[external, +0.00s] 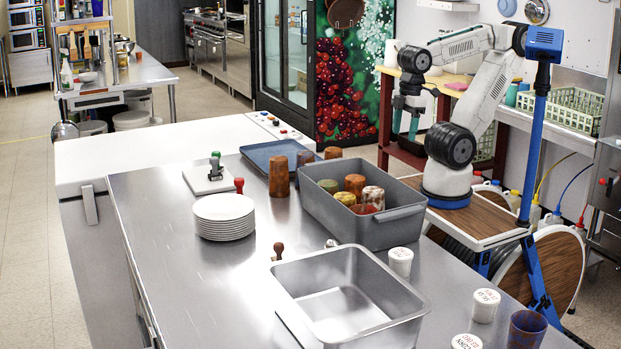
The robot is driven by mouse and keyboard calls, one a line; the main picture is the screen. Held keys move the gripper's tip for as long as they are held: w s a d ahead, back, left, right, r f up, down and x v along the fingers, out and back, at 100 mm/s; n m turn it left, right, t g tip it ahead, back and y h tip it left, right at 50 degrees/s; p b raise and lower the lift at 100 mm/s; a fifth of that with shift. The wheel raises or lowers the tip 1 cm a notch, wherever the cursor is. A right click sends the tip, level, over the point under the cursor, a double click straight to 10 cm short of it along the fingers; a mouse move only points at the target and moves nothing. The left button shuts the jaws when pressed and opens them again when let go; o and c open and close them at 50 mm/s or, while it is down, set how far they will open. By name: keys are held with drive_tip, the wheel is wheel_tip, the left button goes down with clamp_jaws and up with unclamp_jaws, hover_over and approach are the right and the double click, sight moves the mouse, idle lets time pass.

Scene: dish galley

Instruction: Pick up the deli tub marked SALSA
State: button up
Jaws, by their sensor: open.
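Three white deli tubs with red lettering on their lids stand on the steel counter at the right. One tub (485,306) has lettering that looks like SALSA, but it is too small to be sure. Another tub (466,342) is cut off by the bottom edge. The third tub (400,262) stands between the grey bin and the steel pan, its lettering unclear. My gripper (405,134) is open and empty, with teal fingers pointing down. It hangs beyond the grey bin, high up and well away from all the tubs.
A grey bin (405,212) holds several coloured cups. An empty steel pan (418,304) stands in front of it. Stacked plates (224,216) and a blue tray (262,152) are further left. The counter's left front is clear.

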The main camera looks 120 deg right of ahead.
drive_tip(key=shift+o, duration=1.1)
